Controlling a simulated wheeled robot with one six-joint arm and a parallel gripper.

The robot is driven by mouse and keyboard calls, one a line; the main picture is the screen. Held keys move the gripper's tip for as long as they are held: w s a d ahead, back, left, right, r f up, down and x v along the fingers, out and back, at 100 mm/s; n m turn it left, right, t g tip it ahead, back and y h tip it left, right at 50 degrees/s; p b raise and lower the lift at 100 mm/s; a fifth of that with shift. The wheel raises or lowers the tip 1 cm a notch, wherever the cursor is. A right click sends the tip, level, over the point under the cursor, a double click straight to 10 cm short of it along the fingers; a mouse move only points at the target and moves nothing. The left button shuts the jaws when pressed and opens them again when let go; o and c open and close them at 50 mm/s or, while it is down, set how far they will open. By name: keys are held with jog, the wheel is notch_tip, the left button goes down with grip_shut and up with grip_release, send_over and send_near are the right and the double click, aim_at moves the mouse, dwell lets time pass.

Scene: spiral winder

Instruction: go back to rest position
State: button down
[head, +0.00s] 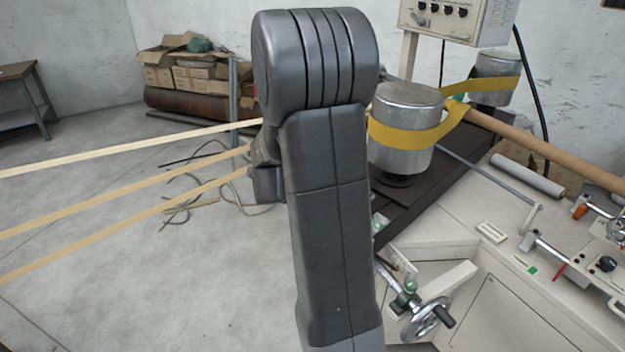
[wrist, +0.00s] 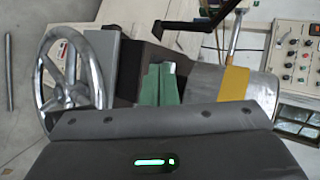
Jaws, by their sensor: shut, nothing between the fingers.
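My arm stands upright in the middle of the head view and covers part of the machine behind it. My gripper (wrist: 159,72) shows in the wrist view as two green fingers lying side by side, shut with nothing between them. In the head view my arm hides the fingers. The spiral winder (head: 455,220) is on the right, with two metal drums, the near one (head: 405,150) and the far one (head: 495,78), wrapped by a yellow belt (head: 412,135).
Paper strips (head: 120,150) run from the left edge toward the machine behind my arm. A handwheel (head: 425,318) sits low on the machine; a large spoked wheel (wrist: 72,70) shows in the wrist view. A control box (head: 460,15) stands at the back. Floor at left is mostly clear.

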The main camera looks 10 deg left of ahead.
jog(key=shift+s+a+r, duration=0.25)
jog(key=shift+s, duration=0.1)
